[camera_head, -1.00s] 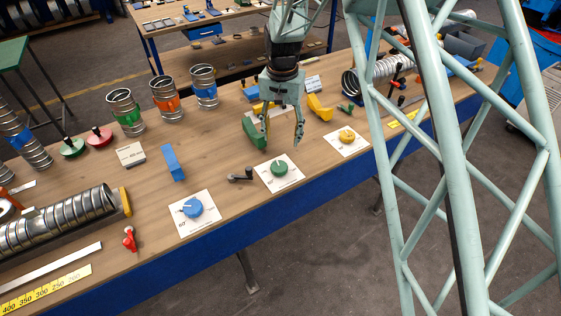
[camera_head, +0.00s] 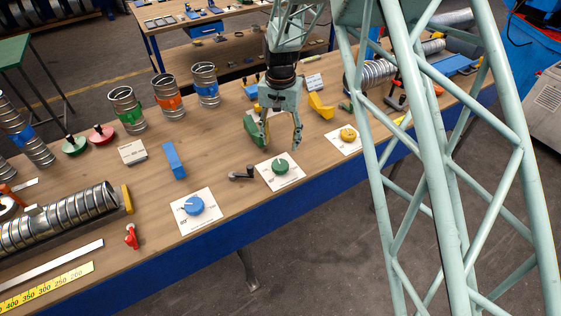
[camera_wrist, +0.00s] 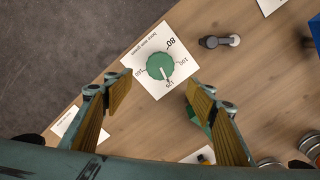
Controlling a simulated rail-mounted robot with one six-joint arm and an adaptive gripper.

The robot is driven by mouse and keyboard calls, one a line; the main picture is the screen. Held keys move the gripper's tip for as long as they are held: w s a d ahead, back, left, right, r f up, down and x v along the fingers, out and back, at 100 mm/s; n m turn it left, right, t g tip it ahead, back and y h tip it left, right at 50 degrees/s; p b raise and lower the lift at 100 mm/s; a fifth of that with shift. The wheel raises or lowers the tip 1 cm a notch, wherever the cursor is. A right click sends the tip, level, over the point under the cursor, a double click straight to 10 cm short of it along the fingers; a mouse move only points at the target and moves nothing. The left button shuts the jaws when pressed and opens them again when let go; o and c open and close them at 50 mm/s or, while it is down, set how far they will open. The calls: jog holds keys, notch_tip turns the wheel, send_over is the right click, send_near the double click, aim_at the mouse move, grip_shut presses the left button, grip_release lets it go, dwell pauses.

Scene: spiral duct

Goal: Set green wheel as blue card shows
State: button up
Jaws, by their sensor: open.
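The green wheel (camera_head: 282,166) is a round knob on a white plate on the bench's front edge. My gripper (camera_head: 282,144) is open and empty above and behind the wheel. In the wrist view my gripper (camera_wrist: 160,90) has its fingers wide apart, with the wheel ahead between them, untouched. I cannot make out a blue card for certain; a blue wheel (camera_head: 193,205) sits on a white plate to the left.
A yellow wheel (camera_head: 348,134) on its plate lies to the right. A dark crank handle (camera_head: 241,174) lies just left of the green wheel's plate. A green block (camera_head: 254,130) stands behind, close to my gripper. A blue block (camera_head: 173,160) and a white printed card (camera_head: 132,152) stand further left.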

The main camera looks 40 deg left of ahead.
aim_at(280, 163)
jog(key=shift+f+p, duration=0.7)
jog(key=shift+f, duration=5)
jog(key=shift+c, duration=0.7)
jog(key=c, duration=0.7)
